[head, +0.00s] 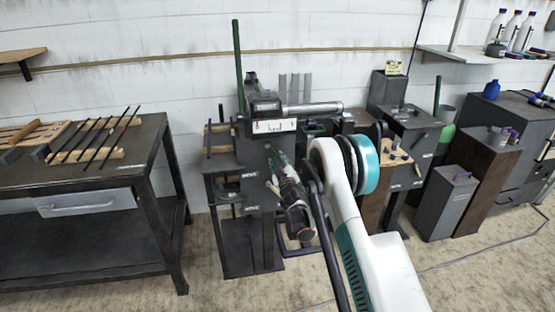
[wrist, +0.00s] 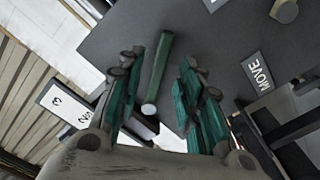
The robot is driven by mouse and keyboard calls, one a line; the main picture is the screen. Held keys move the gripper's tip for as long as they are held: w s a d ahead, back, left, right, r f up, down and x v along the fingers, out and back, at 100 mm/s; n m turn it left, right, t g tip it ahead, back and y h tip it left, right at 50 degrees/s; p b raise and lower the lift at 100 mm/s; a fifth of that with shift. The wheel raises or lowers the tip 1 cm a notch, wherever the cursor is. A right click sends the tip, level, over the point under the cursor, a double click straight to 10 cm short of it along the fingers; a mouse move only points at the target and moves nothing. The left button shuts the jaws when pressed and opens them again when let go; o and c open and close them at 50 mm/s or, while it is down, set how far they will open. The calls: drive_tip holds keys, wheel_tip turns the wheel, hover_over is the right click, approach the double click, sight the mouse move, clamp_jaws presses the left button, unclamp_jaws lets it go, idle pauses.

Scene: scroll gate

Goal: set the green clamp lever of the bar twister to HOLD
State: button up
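The green clamp lever (wrist: 159,66) shows in the wrist view as a short dark-green bar with a pale round end. It lies between the two spread fingers of my gripper (wrist: 155,95), with visible gaps on both sides, so the gripper is open around it. A MOVE label (wrist: 258,70) is on the dark plate right of the lever. In the head view my gripper (head: 277,172) is at the front of the bar twister (head: 255,148), just below its white scale plate (head: 275,125). The lever cannot be made out clearly there. I cannot read a HOLD label.
A workbench (head: 75,180) with dark rods on wooden racks stands at the left. A tall green bar (head: 238,65) rises from the twister's back left. Dark stands (head: 410,130) and a grey block (head: 447,205) are at the right. Floor is clear before the twister's left side.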

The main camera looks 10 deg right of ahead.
drive_tip(key=s, duration=0.8)
drive_tip(key=shift+s, duration=0.3)
